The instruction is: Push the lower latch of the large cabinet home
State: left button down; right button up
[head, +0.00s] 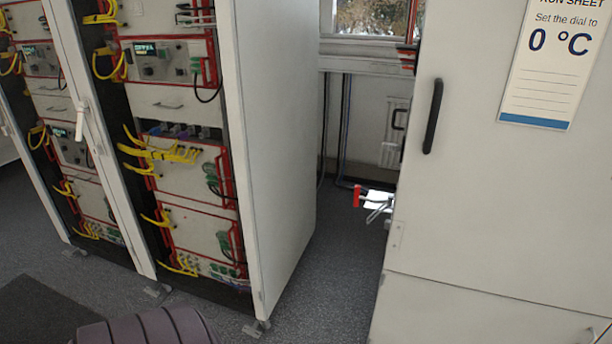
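The large cabinet (480,215) stands at the right, light grey, with a black vertical handle (433,116) on its upper door. At its left edge, low down, a metal lever with a red end (357,196) sticks out to the left; it looks like the lower latch. Its inner part is partly hidden by the cabinet's edge, and I cannot tell how far it is engaged. Higher up on the same edge, a red and dark part (407,55) shows, possibly an upper latch. Neither of my grippers is in view.
Open racks of instruments with yellow cables (165,150) stand at the left. Grey floor (325,270) lies clear between the rack's side panel (270,130) and the cabinet. A run sheet (553,75) reading 0 °C is on the door. A ridged dark shape (150,330) shows bottom left.

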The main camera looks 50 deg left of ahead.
aim_at(357, 197)
jog(key=u, duration=1.35)
